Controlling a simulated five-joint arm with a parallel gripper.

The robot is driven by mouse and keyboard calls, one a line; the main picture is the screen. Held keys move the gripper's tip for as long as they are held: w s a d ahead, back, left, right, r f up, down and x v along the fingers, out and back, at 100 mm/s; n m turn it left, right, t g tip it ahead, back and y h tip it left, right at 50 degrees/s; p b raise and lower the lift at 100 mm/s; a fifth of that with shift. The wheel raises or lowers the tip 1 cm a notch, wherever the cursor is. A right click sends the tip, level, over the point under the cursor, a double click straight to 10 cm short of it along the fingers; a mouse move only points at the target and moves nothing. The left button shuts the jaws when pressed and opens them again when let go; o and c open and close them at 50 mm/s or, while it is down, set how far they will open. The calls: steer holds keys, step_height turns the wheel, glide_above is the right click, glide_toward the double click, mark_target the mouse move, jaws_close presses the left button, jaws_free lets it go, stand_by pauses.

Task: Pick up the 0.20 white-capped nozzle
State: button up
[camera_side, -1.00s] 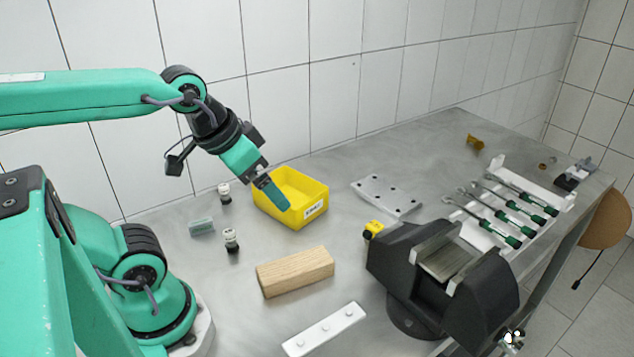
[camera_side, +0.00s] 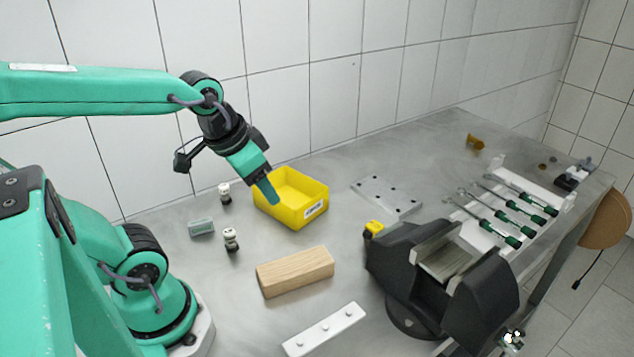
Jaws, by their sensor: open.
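Two small nozzles with white caps and dark bodies stand upright on the metal bench, left of the yellow bin. One white-capped nozzle (camera_side: 225,193) is farther back, and the other white-capped nozzle (camera_side: 231,240) is nearer the camera. Their markings are too small to read, so I cannot tell which is the 0.20 one. My gripper (camera_side: 271,193) points down and to the right, in front of the left part of the bin in the picture. It is open and empty, apart from both nozzles. Its far finger is largely hidden.
The yellow bin (camera_side: 312,212) stands right of the nozzles. A small grey-green block (camera_side: 201,227) lies between and left of them. A wooden block (camera_side: 296,272), a white strip (camera_side: 325,330) and a black vise (camera_side: 402,262) are nearer the camera. A perforated plate (camera_side: 386,195) lies behind the vise.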

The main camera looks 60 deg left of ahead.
steer(key=a+f+g, duration=0.3)
steer(key=a+f, duration=0.4)
steer(key=a, duration=0.1)
steer(key=g, duration=0.2)
glide_above(229, 231)
steer(key=shift+m+h, duration=0.3)
step_height(229, 231, down, 7)
steer(key=shift+f, duration=1.45)
steer(key=shift+f, duration=2.6)
steer(key=shift+c, duration=0.4)
steer(key=c, duration=1)
